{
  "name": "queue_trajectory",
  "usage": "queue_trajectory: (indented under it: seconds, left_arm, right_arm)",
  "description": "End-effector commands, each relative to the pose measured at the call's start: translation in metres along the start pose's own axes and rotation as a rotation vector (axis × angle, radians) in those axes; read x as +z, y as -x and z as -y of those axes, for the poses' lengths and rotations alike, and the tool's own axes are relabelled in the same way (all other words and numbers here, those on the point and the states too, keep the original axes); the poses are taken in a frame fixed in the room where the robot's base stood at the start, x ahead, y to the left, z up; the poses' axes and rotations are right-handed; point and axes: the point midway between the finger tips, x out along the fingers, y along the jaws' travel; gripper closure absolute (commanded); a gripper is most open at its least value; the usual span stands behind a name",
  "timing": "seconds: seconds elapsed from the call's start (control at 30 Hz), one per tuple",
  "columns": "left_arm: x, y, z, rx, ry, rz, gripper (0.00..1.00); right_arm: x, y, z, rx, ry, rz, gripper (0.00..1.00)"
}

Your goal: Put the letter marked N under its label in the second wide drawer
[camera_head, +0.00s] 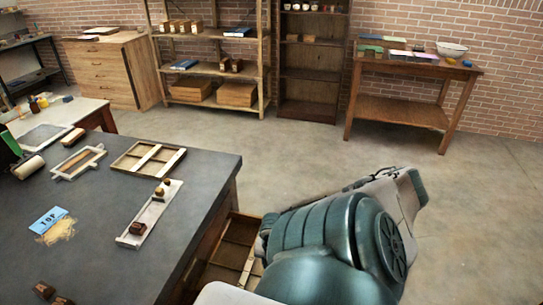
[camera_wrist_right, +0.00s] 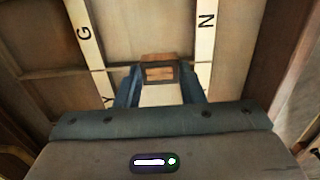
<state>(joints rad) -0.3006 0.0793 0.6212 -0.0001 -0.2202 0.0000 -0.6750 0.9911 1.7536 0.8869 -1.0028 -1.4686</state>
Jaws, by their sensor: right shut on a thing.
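My right gripper (camera_wrist_right: 160,78) is shut on a small brown wooden letter block (camera_wrist_right: 157,58) in the right wrist view; no letter shows on it. The block is over a drawer compartment between two white label strips. The strip with the N label (camera_wrist_right: 206,22) runs just right of the gripper, and the strip with the G label (camera_wrist_right: 84,33) lies to its left. I cannot tell whether the block touches the drawer floor. In the head view the open drawer (camera_head: 226,252) shows under the table's right side, partly covered by my right arm. My left gripper is out of view.
The dark table (camera_head: 110,240) holds a pale composing stick (camera_head: 137,227) with small blocks, wooden frames (camera_head: 148,158), a blue TOP card (camera_head: 48,219) and loose blocks at the front. Drawer walls and dividers stand close around the right gripper. The floor beyond is clear.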

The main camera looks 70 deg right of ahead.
Motion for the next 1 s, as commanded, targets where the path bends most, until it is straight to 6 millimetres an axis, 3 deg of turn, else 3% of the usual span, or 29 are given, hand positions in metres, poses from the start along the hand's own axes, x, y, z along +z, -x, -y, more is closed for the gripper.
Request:
queue_trajectory:
  seconds: [0.1, 0.27, 0.63, 1.0]
  left_arm:
    - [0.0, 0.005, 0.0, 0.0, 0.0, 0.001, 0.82]
    - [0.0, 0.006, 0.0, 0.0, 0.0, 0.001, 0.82]
    - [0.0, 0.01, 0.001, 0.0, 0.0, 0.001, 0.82]
    - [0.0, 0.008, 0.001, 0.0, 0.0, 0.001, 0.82]
  right_arm:
    - [0.025, -0.001, -0.01, 0.002, -0.005, 0.0, 0.86]
    - [0.04, -0.004, -0.015, 0.001, -0.002, -0.001, 0.86]
    - [0.041, -0.036, -0.015, 0.001, -0.003, -0.002, 0.86]
    - [0.041, -0.042, -0.015, 0.0, 0.001, -0.002, 0.86]
